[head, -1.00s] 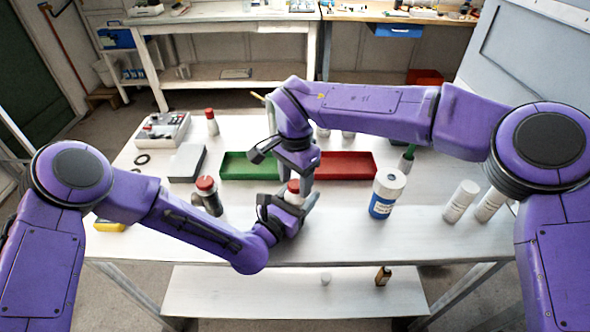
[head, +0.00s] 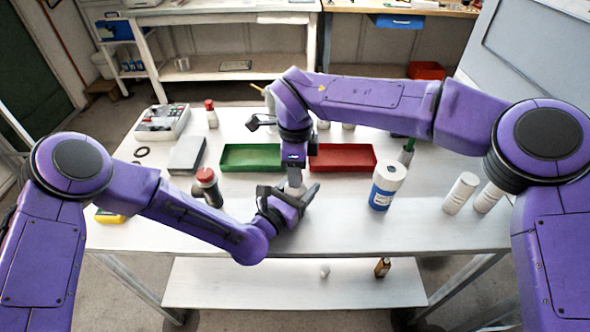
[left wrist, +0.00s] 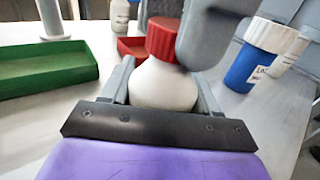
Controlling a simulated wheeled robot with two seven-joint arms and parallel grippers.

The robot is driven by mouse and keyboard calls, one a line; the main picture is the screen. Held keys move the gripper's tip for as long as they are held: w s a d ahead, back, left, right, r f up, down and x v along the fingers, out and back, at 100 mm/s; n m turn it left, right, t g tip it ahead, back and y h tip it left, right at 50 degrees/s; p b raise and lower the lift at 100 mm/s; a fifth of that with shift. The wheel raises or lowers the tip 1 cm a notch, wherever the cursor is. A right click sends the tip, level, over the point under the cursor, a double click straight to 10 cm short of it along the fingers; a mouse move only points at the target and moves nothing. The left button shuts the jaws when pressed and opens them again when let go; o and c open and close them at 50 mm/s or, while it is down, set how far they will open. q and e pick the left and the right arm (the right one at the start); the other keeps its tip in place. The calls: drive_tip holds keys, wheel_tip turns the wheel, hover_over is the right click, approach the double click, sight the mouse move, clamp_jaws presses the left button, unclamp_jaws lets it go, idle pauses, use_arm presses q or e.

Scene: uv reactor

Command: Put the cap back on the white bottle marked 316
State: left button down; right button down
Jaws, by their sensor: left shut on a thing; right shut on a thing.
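The white bottle (left wrist: 163,88) stands between the fingers of my left gripper (left wrist: 165,92) in the left wrist view, with its label out of sight. In the head view the bottle (head: 295,183) is mostly hidden by the grippers. The red cap (left wrist: 163,38) is at the top of the bottle, upright and seemingly touching the neck; I cannot tell if it is screwed down. My right gripper (head: 293,171) comes from above and is shut on the cap; one grey finger covers the cap's right side in the left wrist view. My left gripper (head: 287,196) is shut around the bottle's body.
A green tray (head: 252,169) and a red tray (head: 342,169) lie behind. A dark bottle with a red cap (head: 207,188) stands left. A blue-and-white jar (head: 387,186) and white cylinders (head: 461,192) stand right. The table's front strip is clear.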

drive_tip(key=m, duration=2.2)
drive_tip(key=c, duration=0.8)
unclamp_jaws()
drive_tip(key=shift+f, duration=0.1)
drive_tip(key=shift+r, duration=2.3)
